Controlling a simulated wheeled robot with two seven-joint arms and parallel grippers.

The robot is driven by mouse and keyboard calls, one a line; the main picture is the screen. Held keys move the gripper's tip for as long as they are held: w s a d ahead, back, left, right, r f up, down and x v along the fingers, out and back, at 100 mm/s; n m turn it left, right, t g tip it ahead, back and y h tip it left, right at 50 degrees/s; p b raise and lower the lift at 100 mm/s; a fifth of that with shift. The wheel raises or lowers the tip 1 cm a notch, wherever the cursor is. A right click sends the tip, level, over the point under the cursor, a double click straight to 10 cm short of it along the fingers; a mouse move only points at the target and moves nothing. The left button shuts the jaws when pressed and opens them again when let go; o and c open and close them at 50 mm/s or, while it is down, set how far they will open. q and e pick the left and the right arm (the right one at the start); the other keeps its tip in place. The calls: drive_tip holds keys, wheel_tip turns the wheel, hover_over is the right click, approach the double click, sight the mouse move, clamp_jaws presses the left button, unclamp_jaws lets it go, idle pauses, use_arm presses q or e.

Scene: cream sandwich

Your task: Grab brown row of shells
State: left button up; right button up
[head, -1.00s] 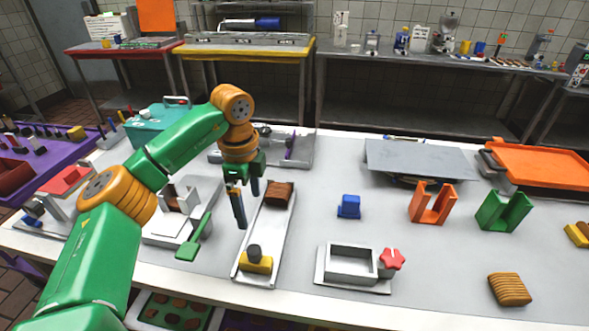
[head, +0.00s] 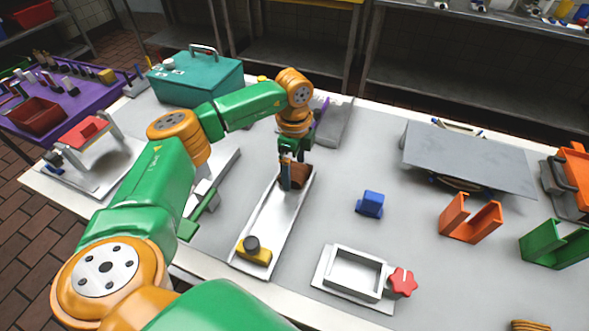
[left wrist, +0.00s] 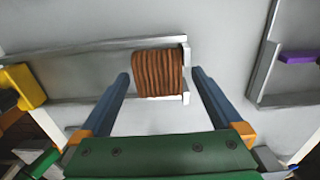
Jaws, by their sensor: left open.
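The brown row of shells (head: 301,176) stands at the far end of a long white tray (head: 249,219). In the left wrist view the brown row (left wrist: 158,73) shows as a ridged block against the tray's end wall. My left gripper (head: 291,182) is at that end of the tray, and its fingers partly hide the row in the head view. In the left wrist view the left gripper (left wrist: 161,76) is open, its two blue fingers on either side of the row, with gaps visible. I cannot tell how far down the fingers reach. My right gripper is not in view.
A yellow block with a dark knob (head: 254,250) sits at the tray's near end. A blue block (head: 370,204), an orange holder (head: 470,219) and a white box frame (head: 354,275) with a red knob (head: 402,282) are to the right. A teal box (head: 197,80) stands behind left.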

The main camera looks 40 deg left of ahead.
use_arm(q)
drive_tip(key=shift+s+r, duration=0.1)
drive_tip(key=shift+s, duration=0.05)
drive_tip(key=c, duration=1.3)
